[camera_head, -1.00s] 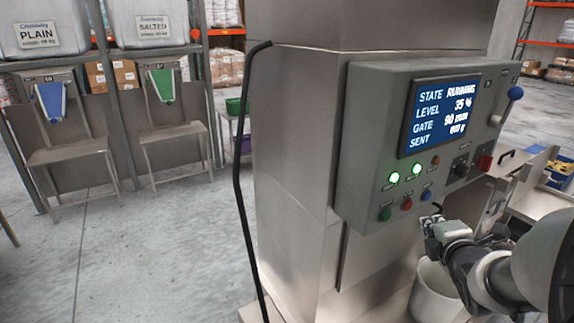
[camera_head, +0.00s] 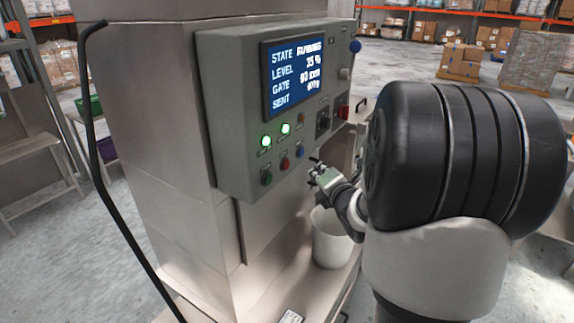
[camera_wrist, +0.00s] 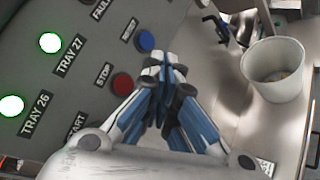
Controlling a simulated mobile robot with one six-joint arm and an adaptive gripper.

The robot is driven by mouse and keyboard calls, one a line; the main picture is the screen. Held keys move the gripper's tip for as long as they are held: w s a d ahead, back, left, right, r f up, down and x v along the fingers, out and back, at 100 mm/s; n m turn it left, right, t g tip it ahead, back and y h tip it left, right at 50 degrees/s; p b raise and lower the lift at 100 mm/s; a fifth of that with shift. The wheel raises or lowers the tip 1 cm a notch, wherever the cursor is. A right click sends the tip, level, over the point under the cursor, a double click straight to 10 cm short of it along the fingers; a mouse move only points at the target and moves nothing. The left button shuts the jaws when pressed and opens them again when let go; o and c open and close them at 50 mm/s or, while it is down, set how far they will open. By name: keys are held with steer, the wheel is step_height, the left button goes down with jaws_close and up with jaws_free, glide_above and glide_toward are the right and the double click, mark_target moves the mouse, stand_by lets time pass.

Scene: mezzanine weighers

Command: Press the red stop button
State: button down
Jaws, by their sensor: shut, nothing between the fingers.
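The red stop button (camera_head: 285,163) sits on the lower front of the grey control panel (camera_head: 232,120), between a green button (camera_head: 266,178) and a blue button (camera_head: 301,152). In the wrist view the red button (camera_wrist: 123,84) lies just left of my fingertips, beside the label STOP. My gripper (camera_wrist: 164,72) is shut and empty, close to the panel. A gap between fingertips and button is hard to judge. In the head view my gripper (camera_head: 316,168) is right of the buttons. The screen (camera_head: 292,75) reads STATE RUNNING.
Two green lamps (camera_head: 266,141) are lit above the buttons. A red switch (camera_head: 343,111) and a blue-knobbed lever (camera_head: 354,46) are at the panel's right. A white bucket (camera_head: 330,240) stands below my gripper.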

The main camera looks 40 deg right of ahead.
steer(key=shift+w+a+b, duration=0.25)
steer(key=shift+w+a, duration=0.1)
steer(key=shift+w, duration=0.45)
steer(key=shift+w+a+b, duration=0.3)
steer(key=shift+w, duration=0.5)
steer(key=shift+w+a+b, duration=0.25)
steer(key=shift+w+a, duration=0.1)
steer(key=shift+w, duration=0.45)
steer(key=shift+w+a+f+b, duration=0.1)
steer(key=shift+w+b, duration=0.15)
steer(key=shift+b, duration=0.25)
steer(key=shift+w+a+b, duration=0.25)
steer(key=shift+w+b, duration=0.3)
steer(key=shift+b, duration=0.05)
steer(key=shift+s, duration=0.1)
stand_by(0.3)
steer(key=shift+s+d+b, duration=0.3)
steer(key=shift+s, duration=0.35)
steer(key=shift+s+d, duration=0.35)
steer(key=shift+s, duration=0.45)
steer(key=shift+s+d, duration=0.3)
steer(key=shift+s, duration=0.45)
steer(key=shift+s+d, duration=0.35)
steer(key=shift+s, duration=0.45)
